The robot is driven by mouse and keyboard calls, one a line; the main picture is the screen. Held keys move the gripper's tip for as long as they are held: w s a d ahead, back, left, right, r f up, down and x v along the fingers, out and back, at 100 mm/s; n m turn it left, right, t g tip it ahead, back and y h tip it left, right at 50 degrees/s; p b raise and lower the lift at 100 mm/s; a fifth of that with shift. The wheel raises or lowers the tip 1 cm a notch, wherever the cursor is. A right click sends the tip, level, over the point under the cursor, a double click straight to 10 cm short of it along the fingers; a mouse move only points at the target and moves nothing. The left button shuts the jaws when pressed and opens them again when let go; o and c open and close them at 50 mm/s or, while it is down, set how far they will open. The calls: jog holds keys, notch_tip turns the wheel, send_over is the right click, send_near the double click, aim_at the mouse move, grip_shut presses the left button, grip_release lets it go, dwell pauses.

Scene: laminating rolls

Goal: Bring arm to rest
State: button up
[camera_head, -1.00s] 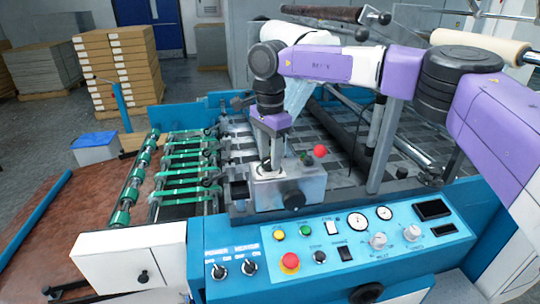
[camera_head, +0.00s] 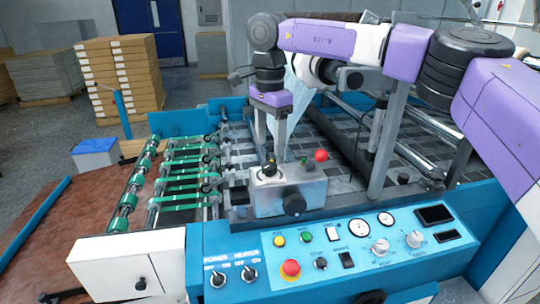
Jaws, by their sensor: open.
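My purple and black arm reaches in from the right over the blue laminating machine. My gripper (camera_head: 270,150) points down, its two fingers apart with a gap between them. It is just above the grey metal block (camera_head: 290,192) that carries a small dark knob with a yellowish mark (camera_head: 270,167) and a red ball knob (camera_head: 321,156). The fingertips are close to the small dark knob; I cannot tell whether they touch it. Nothing shows held between the fingers.
The blue control panel (camera_head: 400,262) with switches, gauges and a red button (camera_head: 290,269) lies in front. Green-banded rollers (camera_head: 125,205) are at the left. A grey upright post (camera_head: 388,140) and rollers stand under my arm. Stacked boxes (camera_head: 137,75) stand behind.

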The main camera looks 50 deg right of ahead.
jog(key=shift+r, duration=0.85)
